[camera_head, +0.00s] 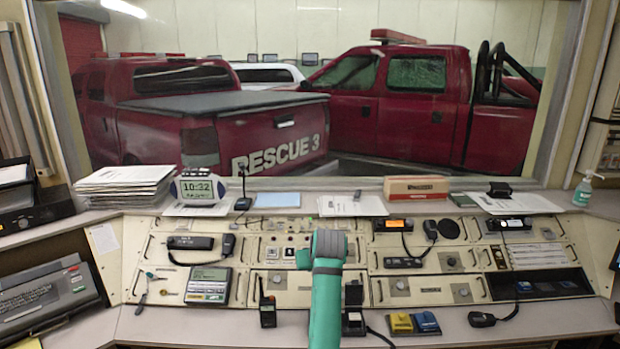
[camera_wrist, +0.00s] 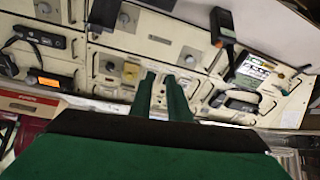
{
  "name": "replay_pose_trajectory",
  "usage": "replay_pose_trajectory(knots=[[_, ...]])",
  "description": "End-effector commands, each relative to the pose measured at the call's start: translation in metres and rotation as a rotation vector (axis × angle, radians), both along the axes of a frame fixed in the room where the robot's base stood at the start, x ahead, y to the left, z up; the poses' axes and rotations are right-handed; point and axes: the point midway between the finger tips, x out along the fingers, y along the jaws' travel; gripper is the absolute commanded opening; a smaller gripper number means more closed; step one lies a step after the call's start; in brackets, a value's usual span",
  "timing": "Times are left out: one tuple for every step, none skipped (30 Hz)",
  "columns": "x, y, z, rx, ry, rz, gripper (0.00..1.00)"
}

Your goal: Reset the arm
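My teal arm (camera_head: 327,295) rises from the bottom edge of the head view and bends over the middle of the console. My gripper is hidden or not clear in the head view. In the wrist view my gripper (camera_wrist: 160,76) shows two green fingers with a narrow gap between them. Nothing is seen between the fingers. They point toward the beige console panel (camera_wrist: 205,55), which appears upside down. I cannot tell whether the fingertips touch the panel.
A handheld radio (camera_head: 268,312) stands left of my arm, and a keypad device (camera_head: 208,285) lies farther left. A clock (camera_head: 198,188), papers (camera_head: 125,180) and a brown box (camera_head: 415,187) line the back ledge below the window.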

Motion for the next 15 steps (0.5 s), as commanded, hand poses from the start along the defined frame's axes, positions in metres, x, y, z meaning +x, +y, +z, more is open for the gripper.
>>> replay_pose_trajectory(knots=[[-0.002, 0.000, -0.009, 0.000, -0.002, -0.003, 0.16], [-0.003, 0.000, -0.013, 0.001, -0.005, -0.004, 0.16], [-0.004, 0.000, -0.019, 0.001, -0.009, -0.007, 0.16], [-0.005, 0.000, -0.024, 0.002, -0.011, -0.010, 0.16], [-0.006, 0.000, -0.029, 0.002, -0.013, -0.011, 0.16], [-0.008, 0.000, -0.037, 0.002, -0.016, -0.014, 0.16], [-0.009, 0.000, -0.043, 0.003, -0.020, -0.016, 0.16], [-0.011, -0.001, -0.049, 0.003, -0.023, -0.018, 0.16], [-0.013, -0.001, -0.057, 0.003, -0.028, -0.022, 0.16], [-0.015, -0.001, -0.064, 0.003, -0.032, -0.024, 0.16], [-0.017, -0.001, -0.071, 0.003, -0.034, -0.027, 0.16], [-0.021, -0.001, -0.082, 0.004, -0.041, -0.031, 0.16], [-0.024, -0.001, -0.090, 0.004, -0.044, -0.034, 0.16], [-0.027, -0.001, -0.100, 0.004, -0.049, -0.038, 0.16], [-0.033, -0.001, -0.114, 0.004, -0.055, -0.043, 0.16]])
